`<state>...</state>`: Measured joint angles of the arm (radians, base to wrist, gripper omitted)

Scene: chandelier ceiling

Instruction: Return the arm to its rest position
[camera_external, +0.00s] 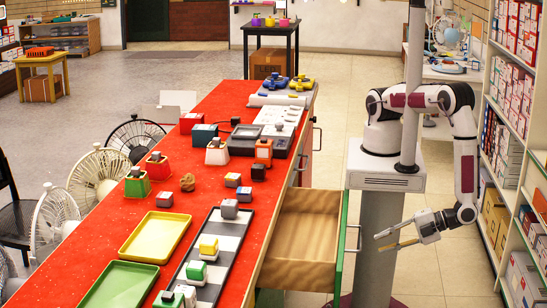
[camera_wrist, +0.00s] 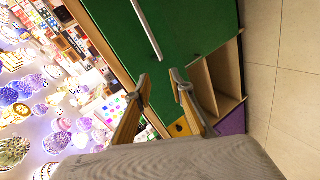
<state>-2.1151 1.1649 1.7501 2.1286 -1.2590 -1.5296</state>
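My arm (camera_external: 466,165) hangs down on the right side of the external view, from a column-mounted base beside the counter. My gripper (camera_external: 378,242) points left, low over the floor, to the right of the open drawer. Its two fingers are apart with nothing between them. In the wrist view my gripper (camera_wrist: 161,78) also shows two separated, empty fingers. They face a green panel (camera_wrist: 190,35) with a pale bar handle (camera_wrist: 146,28).
The red-topped counter (camera_external: 205,185) holds trays, small blocks and boxes. Its wooden drawer (camera_external: 305,240) is pulled out toward my arm. Shelves of boxes (camera_external: 510,130) stand close on the right. Tiled floor (camera_external: 440,270) is open between them. Fans stand at left.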

